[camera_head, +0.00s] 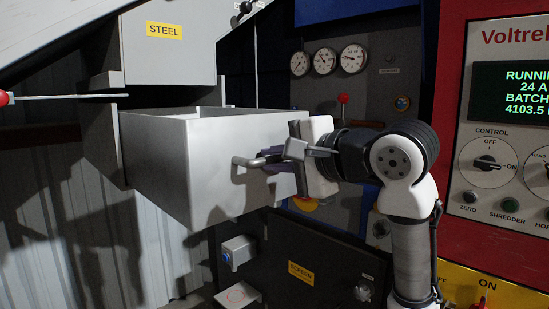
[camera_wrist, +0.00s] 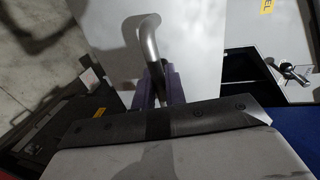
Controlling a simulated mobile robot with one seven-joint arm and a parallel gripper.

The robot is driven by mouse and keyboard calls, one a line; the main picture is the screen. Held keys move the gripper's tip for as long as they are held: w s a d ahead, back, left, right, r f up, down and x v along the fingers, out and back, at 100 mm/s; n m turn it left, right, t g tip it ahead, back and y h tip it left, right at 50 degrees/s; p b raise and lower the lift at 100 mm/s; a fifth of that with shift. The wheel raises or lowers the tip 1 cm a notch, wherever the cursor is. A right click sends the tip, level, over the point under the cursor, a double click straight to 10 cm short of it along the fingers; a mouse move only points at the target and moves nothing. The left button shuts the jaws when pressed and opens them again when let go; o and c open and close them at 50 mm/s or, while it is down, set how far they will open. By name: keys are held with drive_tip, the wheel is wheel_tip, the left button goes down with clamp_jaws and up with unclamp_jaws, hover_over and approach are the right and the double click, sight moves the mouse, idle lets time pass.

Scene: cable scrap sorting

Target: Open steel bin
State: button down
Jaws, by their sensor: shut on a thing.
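The steel bin (camera_head: 155,155) is a pale grey drawer-like box below a housing with a yellow STEEL label (camera_head: 164,30). It stands pulled out from the housing, with its open top showing. Its bar handle (camera_head: 248,161) is on the front face. My gripper (camera_head: 283,158) is shut on the handle from the right. In the wrist view the curved metal handle (camera_wrist: 149,45) runs down between the purple finger pads (camera_wrist: 155,88). The bin's front face (camera_wrist: 195,45) fills much of the wrist view. The inside of the bin is mostly hidden.
A red-tipped rod (camera_head: 50,97) is at the left, by the housing. Gauges (camera_head: 324,61) and a red-knobbed lever (camera_head: 343,100) are behind my arm. A dark SCREEN panel (camera_head: 300,270) lies below the bin. A red control cabinet (camera_head: 462,120) stands at the right.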

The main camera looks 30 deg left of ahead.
drive_tip(key=c, duration=1.5)
unclamp_jaws()
drive_tip(key=b+v, duration=0.2)
drive_tip(key=v, duration=1.1)
drive_tip(key=shift+s+d+r, duration=0.15)
drive_tip(key=shift+d, duration=0.2)
